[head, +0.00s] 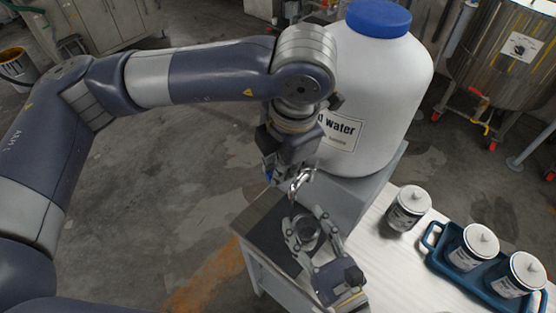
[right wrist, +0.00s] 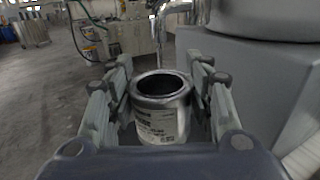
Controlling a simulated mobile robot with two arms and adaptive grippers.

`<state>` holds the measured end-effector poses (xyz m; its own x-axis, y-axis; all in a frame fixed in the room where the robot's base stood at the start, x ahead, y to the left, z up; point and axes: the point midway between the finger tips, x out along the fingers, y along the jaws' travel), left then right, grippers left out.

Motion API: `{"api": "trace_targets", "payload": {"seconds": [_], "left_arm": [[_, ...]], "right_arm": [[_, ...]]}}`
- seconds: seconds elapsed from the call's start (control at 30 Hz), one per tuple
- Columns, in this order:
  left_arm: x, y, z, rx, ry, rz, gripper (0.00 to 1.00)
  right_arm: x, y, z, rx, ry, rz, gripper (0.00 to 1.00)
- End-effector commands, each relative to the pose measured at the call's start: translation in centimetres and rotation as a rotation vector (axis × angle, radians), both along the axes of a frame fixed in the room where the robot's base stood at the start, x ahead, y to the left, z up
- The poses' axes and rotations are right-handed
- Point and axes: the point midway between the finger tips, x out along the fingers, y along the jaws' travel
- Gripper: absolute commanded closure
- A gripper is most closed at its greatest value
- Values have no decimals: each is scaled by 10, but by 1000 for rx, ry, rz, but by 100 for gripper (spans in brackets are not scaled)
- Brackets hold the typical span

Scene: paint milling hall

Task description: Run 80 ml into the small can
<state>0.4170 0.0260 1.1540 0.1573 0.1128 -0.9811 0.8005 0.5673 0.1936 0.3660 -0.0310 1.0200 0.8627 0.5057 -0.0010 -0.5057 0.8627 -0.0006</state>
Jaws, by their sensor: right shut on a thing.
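A big white water container with a blue lid (head: 375,75) stands on a grey block; its label ends in "water". Its metal tap (head: 301,180) juts out low at the front and also shows in the right wrist view (right wrist: 161,28). My right gripper (head: 312,232) is shut on the small can (right wrist: 161,112), which is upright, open-topped and labelled. The can's inside looks dark; its fill level cannot be told. The tap's spout appears just beyond and above the can's rim. My left gripper (head: 284,168) is at the tap, its fingers largely hidden by its own wrist.
A lidded can (head: 408,208) stands on the white bench (head: 398,270). Two more lidded cans (head: 472,246) (head: 516,274) sit in a blue tray (head: 436,262) to the right. A steel vessel on castors (head: 505,55) stands behind. The floor at left is mostly clear.

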Motion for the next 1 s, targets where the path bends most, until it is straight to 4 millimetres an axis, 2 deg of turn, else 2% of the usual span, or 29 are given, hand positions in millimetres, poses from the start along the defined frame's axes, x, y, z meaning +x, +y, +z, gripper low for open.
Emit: {"api": "trace_targets", "payload": {"seconds": [0.47,0.5,0.57,0.87,1.0], "left_arm": [[1,-1,2,-4,-6,13,100],[1,-1,2,-4,-6,13,76],[1,-1,2,-4,-6,13,64],[0,-1,1,-1,-2,12,64],[-1,-2,10,-3,-6,12,64]], "right_arm": [[0,0,0,0,0,0,76],[0,0,0,0,0,0,76],[0,0,0,0,0,0,76],[0,0,0,0,0,0,76],[0,0,0,0,0,0,76]]}}
